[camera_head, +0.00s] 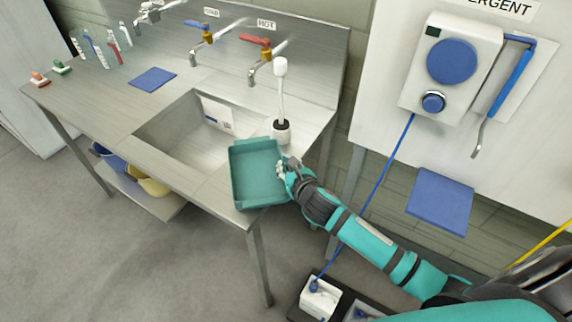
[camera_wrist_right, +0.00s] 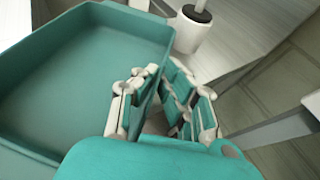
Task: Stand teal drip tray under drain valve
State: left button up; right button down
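The teal drip tray (camera_head: 258,170) is a shallow open box at the front right corner of the steel counter, beside the sink basin. My right gripper (camera_head: 287,168) is at the tray's right wall. In the right wrist view the tray (camera_wrist_right: 75,85) fills the left side, and the gripper's fingers (camera_wrist_right: 160,98) close around its near right wall, one on each side. I cannot tell whether the tray rests on the counter or hangs just above it. I cannot pick out a drain valve for certain. My left gripper is not in view.
A white brush in a holder (camera_head: 281,130) stands just behind the tray. The sink basin (camera_head: 180,140) is left of it. Taps with a blue handle (camera_head: 200,32) and a red handle (camera_head: 262,45) are on the back wall. A detergent dispenser (camera_head: 452,65) hangs at right.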

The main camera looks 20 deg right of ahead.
jog(key=c, duration=1.5)
grip_release()
jog(key=shift+s, duration=0.1)
